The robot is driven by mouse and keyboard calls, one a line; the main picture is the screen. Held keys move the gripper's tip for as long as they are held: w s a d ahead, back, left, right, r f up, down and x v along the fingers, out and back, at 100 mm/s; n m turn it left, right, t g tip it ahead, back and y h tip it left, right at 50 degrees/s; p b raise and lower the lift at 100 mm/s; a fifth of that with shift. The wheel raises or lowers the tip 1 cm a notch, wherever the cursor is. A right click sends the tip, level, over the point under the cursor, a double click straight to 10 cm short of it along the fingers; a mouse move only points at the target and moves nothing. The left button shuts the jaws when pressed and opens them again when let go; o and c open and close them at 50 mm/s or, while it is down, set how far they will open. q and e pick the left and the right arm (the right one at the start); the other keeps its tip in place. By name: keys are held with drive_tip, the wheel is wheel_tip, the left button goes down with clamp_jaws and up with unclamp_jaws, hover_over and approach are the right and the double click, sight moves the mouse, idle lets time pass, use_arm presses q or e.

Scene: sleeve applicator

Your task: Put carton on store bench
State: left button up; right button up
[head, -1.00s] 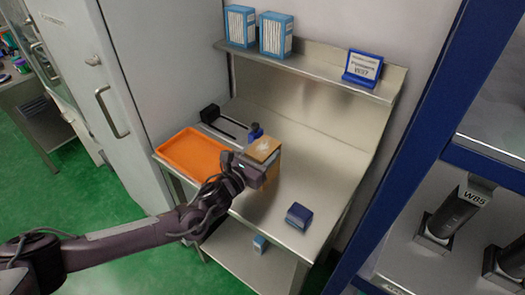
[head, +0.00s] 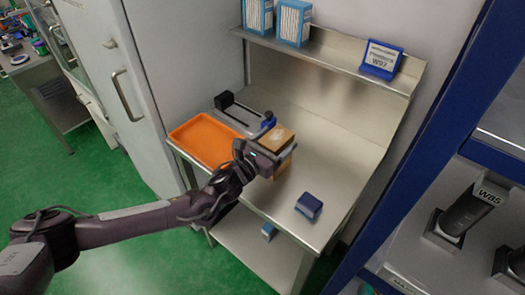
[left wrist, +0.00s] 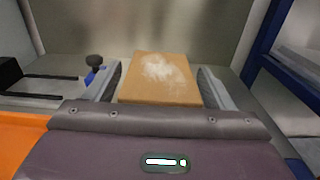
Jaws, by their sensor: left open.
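The carton (head: 282,140) is a brown box with a pale patch on top. It appears to stand upright on the steel store bench (head: 330,165), near the orange tray. My left gripper (head: 274,158) is at the carton's near side. In the left wrist view the carton (left wrist: 158,78) is between the two spread fingers, with a narrow gap visible on each side. The left gripper is open. The gripper body hides the carton's lower near part. My right gripper is not in view.
An orange tray (head: 205,140) and a black-railed fixture (head: 240,112) are left of the carton. A dark blue block (head: 309,205) is on the bench near the front edge. The shelf (head: 330,55) above bears blue-white boxes (head: 293,22) and a blue sign (head: 381,60). A blue rack (head: 440,130) stands right.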

use_arm(q)
drive_tip(key=b+v, duration=0.2)
drive_tip(key=v, duration=0.9)
drive_tip(key=shift+s+a, duration=0.25)
drive_tip(key=shift+s, duration=0.05)
